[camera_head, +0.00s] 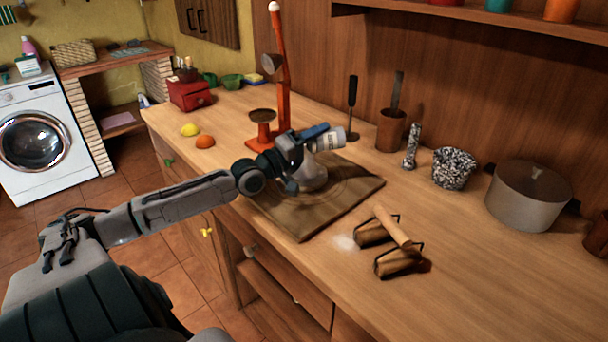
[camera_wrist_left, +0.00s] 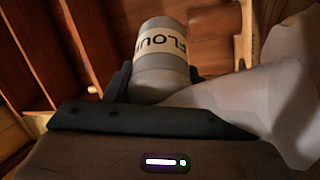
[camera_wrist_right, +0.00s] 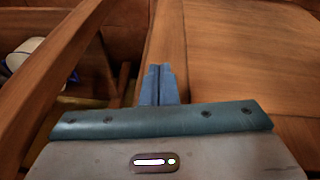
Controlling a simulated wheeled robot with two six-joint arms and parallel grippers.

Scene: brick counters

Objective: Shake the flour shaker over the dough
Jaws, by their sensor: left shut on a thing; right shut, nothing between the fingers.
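The flour shaker (camera_head: 330,138), a pale grey cylinder with a cream label, is held tilted, nearly on its side, over the back of the wooden board (camera_head: 305,224). My left gripper (camera_head: 312,134) is shut on it. In the left wrist view the shaker (camera_wrist_left: 160,70) shows its FLOUR label between the fingers. The pale dough (camera_head: 312,180) lies on the board below the gripper, partly hidden by it; it fills the right of the left wrist view (camera_wrist_left: 285,95). My right gripper (camera_wrist_right: 157,85) is shut and empty, and is outside the head view.
A rolling pin (camera_head: 394,227) rests on a stand right of the board, beside a white flour patch (camera_head: 344,242). An orange scale (camera_head: 277,90) stands close behind the left gripper. A pot (camera_head: 528,195), a mortar (camera_head: 453,168) and a utensil holder (camera_head: 391,130) line the back.

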